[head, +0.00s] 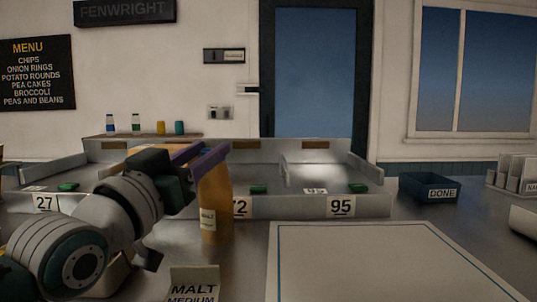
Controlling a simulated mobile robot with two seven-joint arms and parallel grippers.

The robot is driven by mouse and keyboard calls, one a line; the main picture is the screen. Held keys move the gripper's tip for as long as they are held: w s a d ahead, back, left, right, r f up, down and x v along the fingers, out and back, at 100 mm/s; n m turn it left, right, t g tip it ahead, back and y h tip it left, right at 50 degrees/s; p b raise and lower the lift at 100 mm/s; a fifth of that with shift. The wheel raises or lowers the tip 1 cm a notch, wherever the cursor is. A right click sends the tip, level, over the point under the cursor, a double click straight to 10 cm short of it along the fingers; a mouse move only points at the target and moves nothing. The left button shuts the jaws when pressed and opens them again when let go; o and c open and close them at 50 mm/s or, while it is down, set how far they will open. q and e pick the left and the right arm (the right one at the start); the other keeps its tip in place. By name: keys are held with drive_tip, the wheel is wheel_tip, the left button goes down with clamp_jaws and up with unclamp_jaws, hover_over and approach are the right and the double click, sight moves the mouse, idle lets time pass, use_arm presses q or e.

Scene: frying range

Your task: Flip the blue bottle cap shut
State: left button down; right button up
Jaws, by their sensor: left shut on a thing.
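An amber bottle (215,212) with a pale malt label stands upright on the metal counter, left of centre. My left gripper (209,155), with purple fingers, is shut at the top of this bottle. The fingers cover the bottle's top, so I cannot see its cap or tell whether that is open. My right gripper is not in view.
A white board with a blue border (350,265) lies clear at front centre. A malt card (194,284) stands at the front. Metal bays numbered 27, 72 and 95 (372,206) run behind. A dark blue done tray (415,191) stands right.

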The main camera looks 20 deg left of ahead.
use_arm(q)
drive_tip(key=shift+c, duration=2.2)
unclamp_jaws()
drive_tip(key=shift+s, duration=0.1)
drive_tip(key=v, duration=0.7)
drive_tip(key=shift+s, duration=0.2)
drive_tip(key=shift+f, duration=0.1)
